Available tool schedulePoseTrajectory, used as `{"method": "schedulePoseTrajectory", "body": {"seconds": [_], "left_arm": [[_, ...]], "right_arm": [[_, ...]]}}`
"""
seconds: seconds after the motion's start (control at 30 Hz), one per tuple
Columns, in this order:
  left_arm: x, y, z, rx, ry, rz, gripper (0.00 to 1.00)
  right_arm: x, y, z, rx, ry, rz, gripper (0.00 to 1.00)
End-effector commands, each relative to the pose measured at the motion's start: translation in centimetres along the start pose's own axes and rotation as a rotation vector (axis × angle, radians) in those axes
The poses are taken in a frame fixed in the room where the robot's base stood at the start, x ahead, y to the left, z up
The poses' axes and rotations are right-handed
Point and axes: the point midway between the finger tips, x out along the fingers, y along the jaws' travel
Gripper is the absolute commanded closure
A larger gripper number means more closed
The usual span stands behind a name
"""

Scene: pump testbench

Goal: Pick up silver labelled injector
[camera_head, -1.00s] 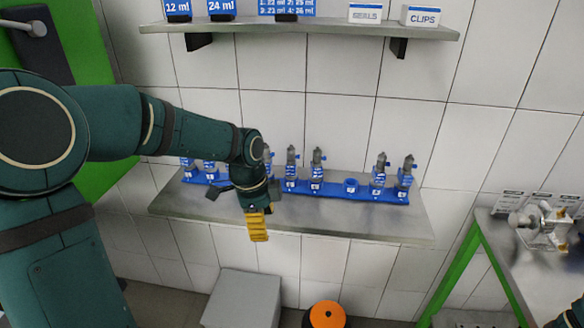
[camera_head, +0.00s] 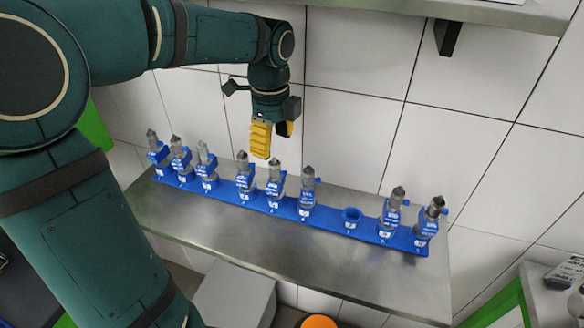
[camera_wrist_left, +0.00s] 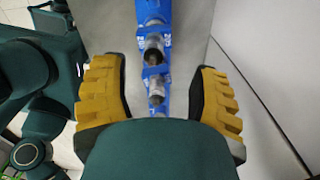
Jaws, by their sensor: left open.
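Several grey-silver injectors with blue labels stand upright in a long blue rack (camera_head: 330,219) on a metal shelf. They include injectors at the middle (camera_head: 275,178), beside it (camera_head: 243,172), and farther right (camera_head: 393,208). The label text is too small to tell which one is meant. My left gripper (camera_head: 270,146) points down, open and empty, above and behind the middle of the rack. In the left wrist view its yellow fingers (camera_wrist_left: 160,98) are wide apart, with a row of injectors (camera_wrist_left: 154,50) seen between them. My right gripper is not in view.
One rack holder (camera_head: 352,216) is empty, towards the right. The metal shelf (camera_head: 270,237) is bare in front of the rack. A white tiled wall rises behind. An upper shelf (camera_head: 490,12) crosses the top right. A grey box (camera_head: 235,297) is below.

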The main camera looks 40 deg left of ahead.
Motion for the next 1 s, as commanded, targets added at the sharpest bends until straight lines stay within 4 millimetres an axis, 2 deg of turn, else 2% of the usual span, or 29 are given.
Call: {"method": "schedulePoseTrajectory", "body": {"seconds": [0.37,0.7,0.97,1.0], "left_arm": [[3.0,0.2,-0.1,-0.001,0.0,0.001,0.39],[7.4,0.9,-0.5,0.0,0.0,0.003,0.39],[7.5,0.8,-0.5,0.0,0.0,0.0,0.39],[7.5,0.8,-0.5,0.0,0.0,0.0,0.47]], "right_arm": [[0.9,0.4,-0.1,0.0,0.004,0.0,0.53],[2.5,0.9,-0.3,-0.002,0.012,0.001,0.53],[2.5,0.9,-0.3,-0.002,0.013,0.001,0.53],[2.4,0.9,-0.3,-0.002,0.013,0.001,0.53]]}}
